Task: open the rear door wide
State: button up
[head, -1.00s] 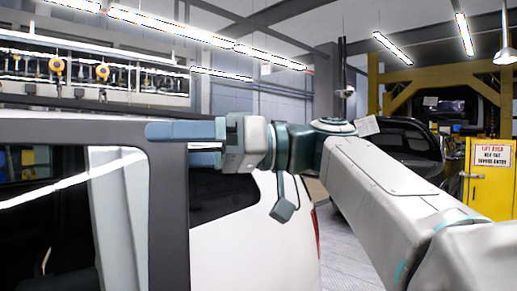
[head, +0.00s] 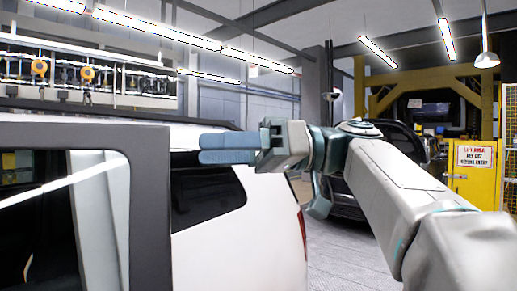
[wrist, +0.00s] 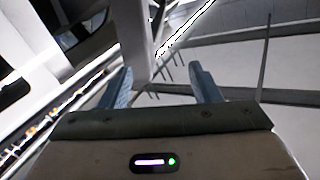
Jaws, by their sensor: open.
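The rear door (head: 148,215) stands at the left of the head view, with a dark window frame and glass. It stands in front of the white car's side, at least partly open; its hinge and lower part are out of view. My gripper (head: 203,150) is right of the door's upright edge, its blue fingers pointing left toward it. The fingers look apart from the door, with nothing between them. In the wrist view, my gripper (wrist: 160,78) is open. A pale upright strip lies beyond the fingertips; I cannot tell whether it is the door's edge.
The white car body (head: 240,235) lies behind the door and below my gripper. A dark car (head: 405,145) stands farther back. A yellow cabinet (head: 474,180) with a warning sign is at the right. Grey floor (head: 345,255) is clear beside the white car.

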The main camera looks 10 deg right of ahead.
jog(key=d, duration=0.6)
jog(key=shift+w+p, duration=0.35)
jog(key=shift+p, duration=0.1)
jog(key=shift+d, duration=0.1)
